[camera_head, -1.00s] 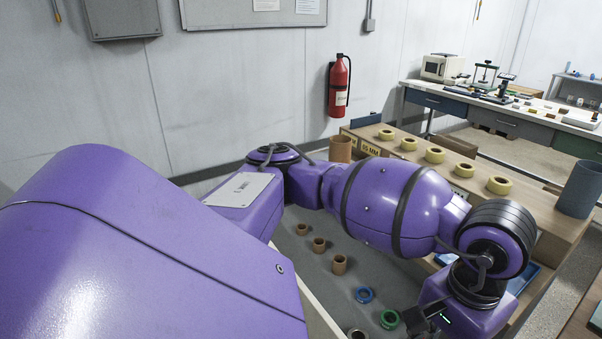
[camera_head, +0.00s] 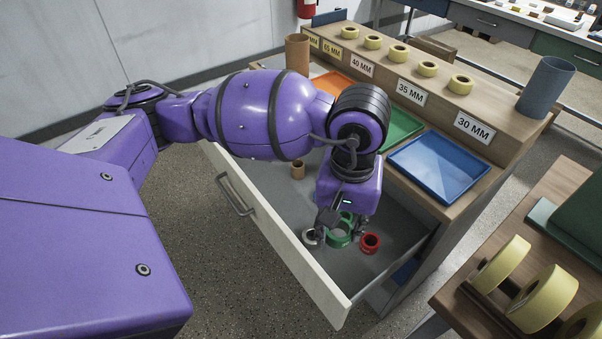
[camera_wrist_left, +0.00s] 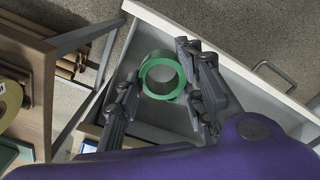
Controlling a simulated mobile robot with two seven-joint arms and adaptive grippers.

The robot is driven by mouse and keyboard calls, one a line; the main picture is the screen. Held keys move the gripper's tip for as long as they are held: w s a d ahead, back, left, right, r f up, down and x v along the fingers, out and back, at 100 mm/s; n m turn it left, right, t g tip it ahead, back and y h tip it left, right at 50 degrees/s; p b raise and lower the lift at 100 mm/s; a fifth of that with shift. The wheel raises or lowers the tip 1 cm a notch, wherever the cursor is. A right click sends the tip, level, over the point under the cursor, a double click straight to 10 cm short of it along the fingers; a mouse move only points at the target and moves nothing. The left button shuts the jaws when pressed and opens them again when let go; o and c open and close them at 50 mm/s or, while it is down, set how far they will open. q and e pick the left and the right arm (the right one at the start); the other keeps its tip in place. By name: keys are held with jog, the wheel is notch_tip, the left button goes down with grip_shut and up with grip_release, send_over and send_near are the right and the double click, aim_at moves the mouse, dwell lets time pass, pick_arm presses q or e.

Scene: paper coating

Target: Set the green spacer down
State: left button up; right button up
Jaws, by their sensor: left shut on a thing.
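The green spacer (camera_head: 339,239) is a ring low in the open drawer (camera_head: 291,254), near its front right corner. My left gripper (camera_head: 341,232) points down at it and is shut on it. The left wrist view shows the spacer (camera_wrist_left: 147,84) between the two fingers (camera_wrist_left: 160,95). I cannot tell whether its underside touches the drawer floor. My right gripper is not in view.
A brown ring (camera_head: 298,170) stands farther back. Blue (camera_head: 440,165) and green trays (camera_head: 402,128) lie on the bench beside the drawer.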

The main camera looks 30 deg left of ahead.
pick_arm(q)
jog(key=w+d+f+n+b, duration=0.1)
jog(key=d+f+n+b, duration=0.1)
jog(key=d+f+n, duration=0.55)
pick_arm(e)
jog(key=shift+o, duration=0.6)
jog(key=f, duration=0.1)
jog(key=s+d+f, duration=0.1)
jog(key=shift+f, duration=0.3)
pick_arm(q)
jog(key=n, duration=0.7)
send_over(339, 270)
jog(key=d, duration=0.1)
jog(key=f, duration=1.4)
jog(key=shift+s+f, duration=0.2)
jog(key=shift+f, duration=0.05)
jog(key=shift+w+a+f, duration=0.15)
jog(key=shift+a+f, duration=0.05)
jog(key=shift+f, duration=0.2)
jog(key=shift+w+a+f, duration=0.1)
jog(key=shift+a+f, duration=0.1)
jog(key=shift+f, duration=1.55)
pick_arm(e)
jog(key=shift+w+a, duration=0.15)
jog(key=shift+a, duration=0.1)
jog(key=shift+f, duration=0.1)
